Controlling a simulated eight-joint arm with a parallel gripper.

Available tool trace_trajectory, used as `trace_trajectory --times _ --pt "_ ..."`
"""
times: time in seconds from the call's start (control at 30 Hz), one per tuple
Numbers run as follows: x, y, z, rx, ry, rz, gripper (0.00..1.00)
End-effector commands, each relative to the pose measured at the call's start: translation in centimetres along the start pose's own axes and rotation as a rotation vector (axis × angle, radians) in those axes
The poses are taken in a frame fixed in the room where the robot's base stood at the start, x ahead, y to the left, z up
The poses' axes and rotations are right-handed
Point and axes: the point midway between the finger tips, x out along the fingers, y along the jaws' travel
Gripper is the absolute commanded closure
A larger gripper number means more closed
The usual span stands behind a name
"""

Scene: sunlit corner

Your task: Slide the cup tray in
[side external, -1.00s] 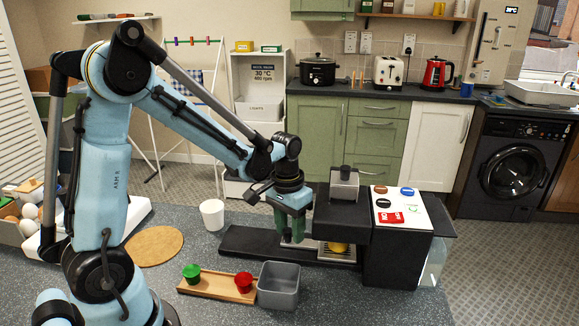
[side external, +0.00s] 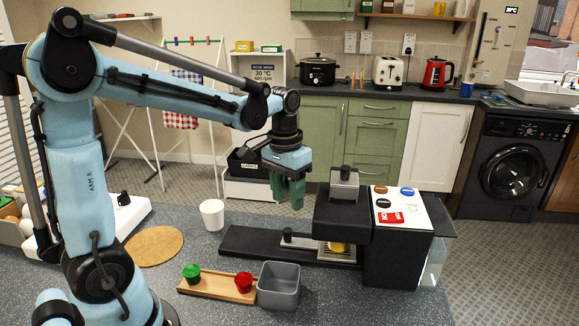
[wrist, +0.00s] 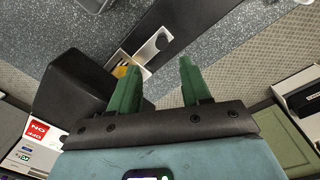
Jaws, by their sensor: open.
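The coffee machine (side external: 395,250) is dark, with a white top panel and an overhanging head. Its cup tray (side external: 300,243) is a flat silver plate with a small dark upright knob, sticking out to the left on the black base. A slatted grate lies to its right under the head, with a yellow object (side external: 337,247) on it, partly hidden. In the wrist view the silver tray (wrist: 150,52) and its knob lie beyond the fingertips, beside the dark head. My gripper (side external: 287,198) has green fingers, spread and empty, pointing down above the tray and clear of it.
The long black base (side external: 250,240) extends left on the floor. A grey bin (side external: 278,284) and a wooden board (side external: 215,284) with green and red cups lie in front. A white bucket (side external: 212,214) stands to the left. The machine's head (side external: 342,215) is close right of my gripper.

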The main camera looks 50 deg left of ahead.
Motion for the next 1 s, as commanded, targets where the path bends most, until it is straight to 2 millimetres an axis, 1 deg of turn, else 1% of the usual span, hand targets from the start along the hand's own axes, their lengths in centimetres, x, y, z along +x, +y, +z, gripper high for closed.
trace_trajectory --times 0.03,0.1,0.3,0.77,0.87,1.0 --pt "-0.8 0.0 0.1 0.0 0.0 0.0 0.52" --pt "-1.6 0.0 0.0 0.0 0.0 0.0 0.52" --pt "-3.0 0.0 0.0 0.0 0.001 0.001 0.52" --pt "-3.2 0.1 0.2 0.003 0.009 0.0 0.52" --pt "-3.4 0.6 0.8 0.017 0.047 -0.003 0.52" --pt "-3.4 1.7 2.4 0.054 0.154 -0.008 0.52"
